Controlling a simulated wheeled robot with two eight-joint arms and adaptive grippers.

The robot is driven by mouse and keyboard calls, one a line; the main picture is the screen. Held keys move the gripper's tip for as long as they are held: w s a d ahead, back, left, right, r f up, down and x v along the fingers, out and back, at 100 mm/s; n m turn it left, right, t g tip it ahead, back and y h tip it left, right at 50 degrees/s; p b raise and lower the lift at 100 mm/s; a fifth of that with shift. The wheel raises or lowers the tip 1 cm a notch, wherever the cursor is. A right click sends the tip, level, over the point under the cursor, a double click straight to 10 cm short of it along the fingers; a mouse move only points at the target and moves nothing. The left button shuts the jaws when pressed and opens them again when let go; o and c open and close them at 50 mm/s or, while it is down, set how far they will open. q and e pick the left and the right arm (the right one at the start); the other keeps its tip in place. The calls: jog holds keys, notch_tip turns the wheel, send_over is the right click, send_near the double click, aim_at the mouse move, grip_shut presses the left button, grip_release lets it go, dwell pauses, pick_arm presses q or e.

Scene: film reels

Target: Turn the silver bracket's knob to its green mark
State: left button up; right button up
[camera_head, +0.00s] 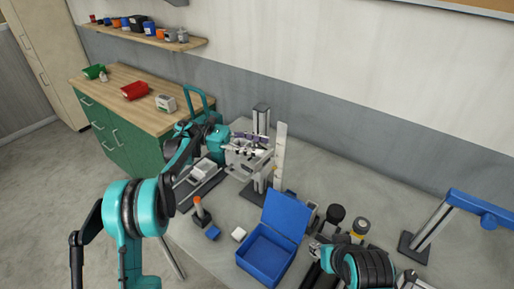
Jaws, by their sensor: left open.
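My left arm reaches in from the left, and my left gripper (257,156) is open beside a silver-grey upright stand (262,118) at the back of the grey table. A small purple part (257,137) shows just above the gripper. The stand may be the silver bracket, but I cannot tell for sure. The knob and its green mark cannot be made out; the gripper covers part of that spot. I cannot tell whether the fingers touch anything.
An open blue box (268,251) stands at the table's front. A white upright strip (280,155) stands right of the gripper. A blue-armed stand (470,205) is far right. The back right is clear.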

aim_at(257, 146)
pick_arm(q)
notch_tip(257, 146, up, 9)
dwell(0.3)
jog(key=shift+r, duration=0.1)
